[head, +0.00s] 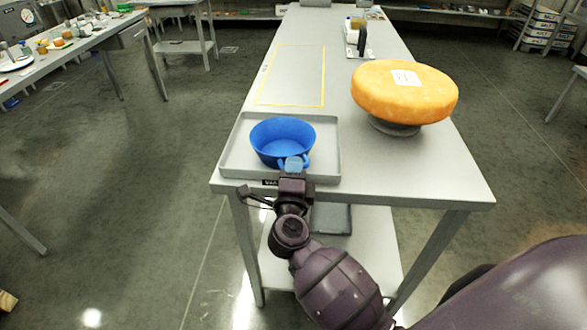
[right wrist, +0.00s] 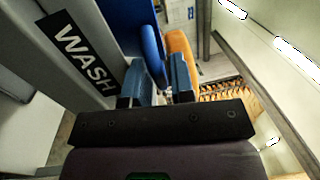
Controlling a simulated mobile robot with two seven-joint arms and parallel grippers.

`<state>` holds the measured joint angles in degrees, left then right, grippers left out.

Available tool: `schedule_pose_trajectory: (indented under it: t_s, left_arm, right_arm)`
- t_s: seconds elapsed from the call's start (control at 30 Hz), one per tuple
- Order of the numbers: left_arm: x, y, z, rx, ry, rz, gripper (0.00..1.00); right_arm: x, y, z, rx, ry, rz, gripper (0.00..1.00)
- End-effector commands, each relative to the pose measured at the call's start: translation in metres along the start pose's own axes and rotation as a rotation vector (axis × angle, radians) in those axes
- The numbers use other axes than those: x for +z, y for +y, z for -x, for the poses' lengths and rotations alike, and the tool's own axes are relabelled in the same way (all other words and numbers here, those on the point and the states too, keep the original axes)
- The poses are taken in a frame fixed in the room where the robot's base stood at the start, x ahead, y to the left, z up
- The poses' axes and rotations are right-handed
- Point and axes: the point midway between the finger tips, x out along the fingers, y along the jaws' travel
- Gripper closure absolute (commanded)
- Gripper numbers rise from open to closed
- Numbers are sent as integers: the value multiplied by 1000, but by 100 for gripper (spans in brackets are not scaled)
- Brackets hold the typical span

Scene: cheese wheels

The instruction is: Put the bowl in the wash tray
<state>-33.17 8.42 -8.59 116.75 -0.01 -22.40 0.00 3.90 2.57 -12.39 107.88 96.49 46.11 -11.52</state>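The blue bowl (head: 283,133) is upright over the grey wash tray (head: 232,160), inside its outline in the head view. I cannot tell for sure whether its base rests on the tray floor. My right gripper (head: 293,164) is at the bowl's near side, by its handle, above the tray's front rim. In the right wrist view, the gripper's fingers (right wrist: 159,88) stand apart, with the blue handle (right wrist: 154,62) between them and a gap beside it. The WASH label (right wrist: 84,55) shows on the tray side. My left gripper is not in view.
A large orange cheese wheel (head: 404,91) sits on a dark round stand (head: 394,127) to the right on the table. A yellow-outlined area (head: 292,76) behind the tray is empty. Small items (head: 357,35) stand at the far end. A lower shelf (head: 350,250) is under the table.

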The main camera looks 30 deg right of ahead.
Motion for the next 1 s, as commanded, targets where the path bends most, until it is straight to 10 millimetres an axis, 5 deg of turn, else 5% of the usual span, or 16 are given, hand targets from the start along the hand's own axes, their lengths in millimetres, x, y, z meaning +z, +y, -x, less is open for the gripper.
schedule_pose_trajectory:
  t_s: [0.23, 0.7, 1.0]
  left_arm:
    - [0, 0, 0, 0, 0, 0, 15]
    - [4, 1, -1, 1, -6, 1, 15]
    - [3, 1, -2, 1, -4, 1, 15]
  right_arm:
    - [0, -1, 18, 2, -1, 0, 77]
    - [0, 0, 102, 2, 0, 1, 77]
    - [0, -2, 120, -1, 1, -1, 77]
